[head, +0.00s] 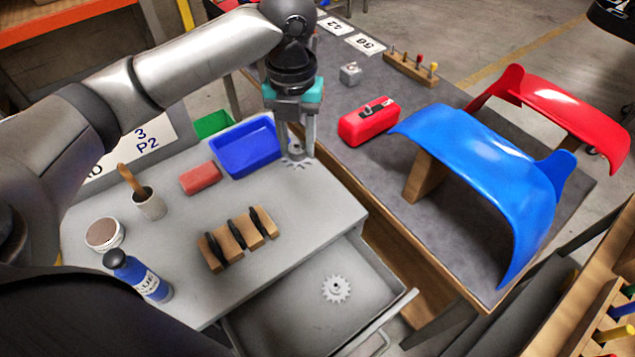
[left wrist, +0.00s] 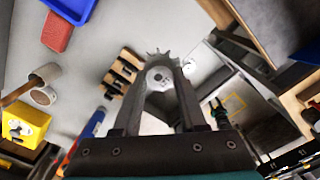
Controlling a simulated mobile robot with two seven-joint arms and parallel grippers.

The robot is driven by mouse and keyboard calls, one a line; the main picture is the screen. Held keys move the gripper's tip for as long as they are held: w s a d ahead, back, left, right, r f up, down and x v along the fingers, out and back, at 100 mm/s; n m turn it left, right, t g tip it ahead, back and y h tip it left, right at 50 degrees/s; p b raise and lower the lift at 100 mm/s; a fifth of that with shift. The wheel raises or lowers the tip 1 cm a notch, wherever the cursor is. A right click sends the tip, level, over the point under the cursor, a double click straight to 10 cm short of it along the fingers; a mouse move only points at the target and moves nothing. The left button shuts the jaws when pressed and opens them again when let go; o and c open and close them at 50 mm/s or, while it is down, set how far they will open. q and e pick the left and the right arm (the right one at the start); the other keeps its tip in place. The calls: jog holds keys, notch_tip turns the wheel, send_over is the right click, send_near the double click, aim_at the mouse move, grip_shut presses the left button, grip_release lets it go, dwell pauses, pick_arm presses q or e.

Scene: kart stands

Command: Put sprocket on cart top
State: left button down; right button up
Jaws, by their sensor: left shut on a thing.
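My left gripper (head: 298,142) points down over the far right part of the grey cart top (head: 310,205). It is shut on a grey toothed sprocket (head: 296,163), just right of the blue bin. In the left wrist view the sprocket (left wrist: 159,76) sits between the two fingers, its hub facing the camera. I cannot tell whether it touches the cart top or hangs just above. A second grey sprocket (head: 336,289) lies flat in the open cart drawer (head: 285,325). My right gripper is not in view.
On the cart top are a blue bin (head: 246,147), a red block (head: 200,178), a cup with a brush (head: 149,203), a round tin (head: 103,233), a blue bottle (head: 138,276) and a wooden rack (head: 238,240). A bench with a red case (head: 369,121) stands right.

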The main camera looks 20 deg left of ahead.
pick_arm(q)
notch_tip(320, 180, down, 5)
jog(key=b, duration=0.2)
send_over(302, 214)
notch_tip(302, 214, down, 10)
jog(key=shift+s+r, duration=0.1)
jog(key=shift+r, duration=0.05)
jog(key=shift+f, duration=0.55)
jog(key=shift+f+b, duration=0.4)
jog(key=shift+f, duration=1.6)
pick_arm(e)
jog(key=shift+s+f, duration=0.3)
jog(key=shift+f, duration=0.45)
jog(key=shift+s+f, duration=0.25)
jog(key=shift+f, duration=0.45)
pick_arm(q)
jog(key=shift+f, duration=0.15)
jog(key=shift+c, duration=2.3)
grip_release()
